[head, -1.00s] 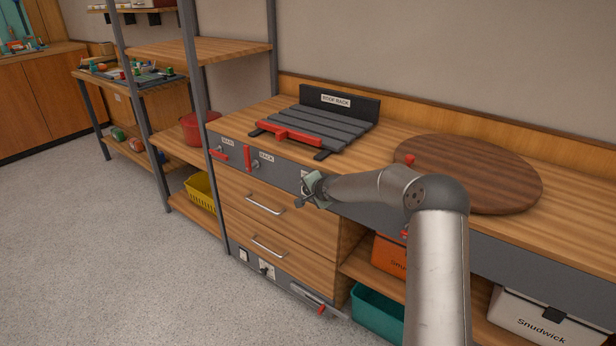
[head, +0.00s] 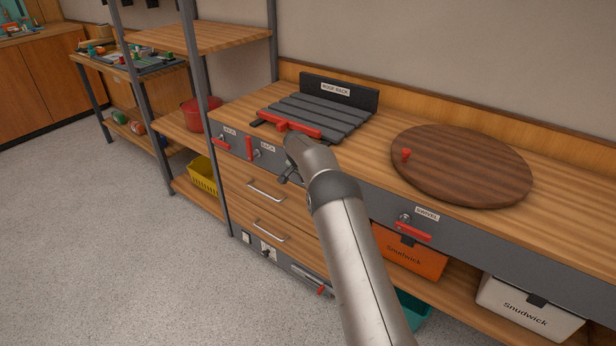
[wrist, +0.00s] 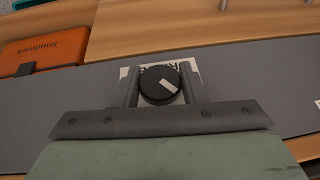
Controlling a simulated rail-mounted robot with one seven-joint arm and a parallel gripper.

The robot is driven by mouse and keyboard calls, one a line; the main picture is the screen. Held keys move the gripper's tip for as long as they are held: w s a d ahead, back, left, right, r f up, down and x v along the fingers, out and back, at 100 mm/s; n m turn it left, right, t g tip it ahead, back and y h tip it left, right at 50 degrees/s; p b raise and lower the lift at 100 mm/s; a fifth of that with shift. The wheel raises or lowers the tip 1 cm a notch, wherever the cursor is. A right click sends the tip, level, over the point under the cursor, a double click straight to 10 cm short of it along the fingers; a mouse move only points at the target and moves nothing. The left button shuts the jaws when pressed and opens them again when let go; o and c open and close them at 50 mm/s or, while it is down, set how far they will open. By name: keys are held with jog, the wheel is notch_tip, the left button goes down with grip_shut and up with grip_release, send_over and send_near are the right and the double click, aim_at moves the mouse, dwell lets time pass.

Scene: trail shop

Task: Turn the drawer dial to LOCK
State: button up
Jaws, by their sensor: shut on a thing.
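The drawer dial is a round black knob (wrist: 153,80) with a white pointer mark, set on a white label plate (wrist: 125,73) on the grey front panel. In the wrist view the mark slants toward the lower right. My gripper (wrist: 160,84) has one finger on each side of the knob and is shut on it. The lettering on the plate is mostly covered, so I cannot read which setting the mark faces. In the head view my gripper (head: 287,177) is at the grey panel above the drawers, and my arm hides the dial.
Red levers (head: 249,148) stand left on the panel, below the roof rack (head: 320,117). A red swivel handle (head: 413,232) is to the right, under a round wooden turntable (head: 462,165). An orange bin (head: 410,258) sits on the lower shelf. Drawer handles (head: 266,190) stick out below.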

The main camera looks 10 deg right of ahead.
jog(key=shift+g+h+p, duration=0.35)
jog(key=shift+g+h, duration=0.05)
dwell(0.4)
jog(key=o, duration=1)
jog(key=shift+c, duration=0.2)
jog(key=shift+r, duration=0.1)
jog(key=v, duration=1.7)
jog(key=shift+r, duration=0.15)
